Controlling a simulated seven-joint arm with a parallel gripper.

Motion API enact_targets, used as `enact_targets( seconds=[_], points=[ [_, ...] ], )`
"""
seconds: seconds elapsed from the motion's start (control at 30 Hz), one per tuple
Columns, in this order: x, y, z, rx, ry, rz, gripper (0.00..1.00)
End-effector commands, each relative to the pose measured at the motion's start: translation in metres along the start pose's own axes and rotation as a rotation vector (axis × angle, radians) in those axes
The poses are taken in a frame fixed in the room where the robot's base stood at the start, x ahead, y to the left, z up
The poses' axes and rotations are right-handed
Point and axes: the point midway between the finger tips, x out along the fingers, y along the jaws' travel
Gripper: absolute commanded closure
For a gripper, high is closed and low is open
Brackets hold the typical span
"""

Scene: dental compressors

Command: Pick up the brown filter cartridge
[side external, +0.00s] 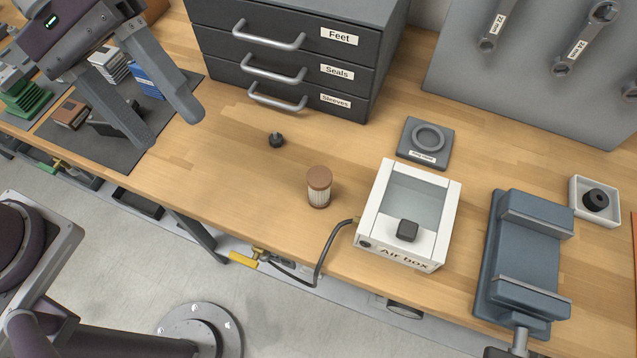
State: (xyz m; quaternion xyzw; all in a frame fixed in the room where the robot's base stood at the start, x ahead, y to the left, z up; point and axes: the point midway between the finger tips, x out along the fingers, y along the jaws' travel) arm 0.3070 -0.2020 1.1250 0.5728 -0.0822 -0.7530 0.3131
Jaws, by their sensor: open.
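The brown filter cartridge (319,188) stands upright on the wooden bench, near the middle of the side external view. It has a brown cap and a pale pleated body. My gripper (170,132) is at the upper left, above the dark mat, with its two fingers spread apart and nothing between them. It is well to the left of the cartridge and not touching it.
A white air box (408,215) with a hose stands right of the cartridge. A small black knob (276,140) lies to its upper left. A drawer cabinet (290,50) stands behind. A grey vise (525,262) is at the right. Bench around the cartridge is clear.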

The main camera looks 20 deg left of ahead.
Motion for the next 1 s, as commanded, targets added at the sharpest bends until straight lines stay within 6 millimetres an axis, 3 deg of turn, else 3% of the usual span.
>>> enact_targets(
  seconds=[0.1, 0.2, 0.3, 0.4, 0.53, 0.83, 1.0],
  points=[
    [0.053, 0.040, -0.032, -0.316, -0.254, 0.141, 0.41],
    [0.102, 0.057, -0.068, -0.597, -0.389, 0.238, 0.41],
    [0.145, 0.056, -0.099, -0.826, -0.454, 0.298, 0.41],
    [0.171, 0.050, -0.117, -0.955, -0.474, 0.328, 0.41],
    [0.186, 0.049, -0.123, -1.007, -0.477, 0.339, 0.41],
    [0.232, 0.063, -0.107, -1.004, -0.476, 0.337, 0.41],
    [0.245, 0.071, -0.104, -1.004, -0.474, 0.340, 0.41]
  ],
)
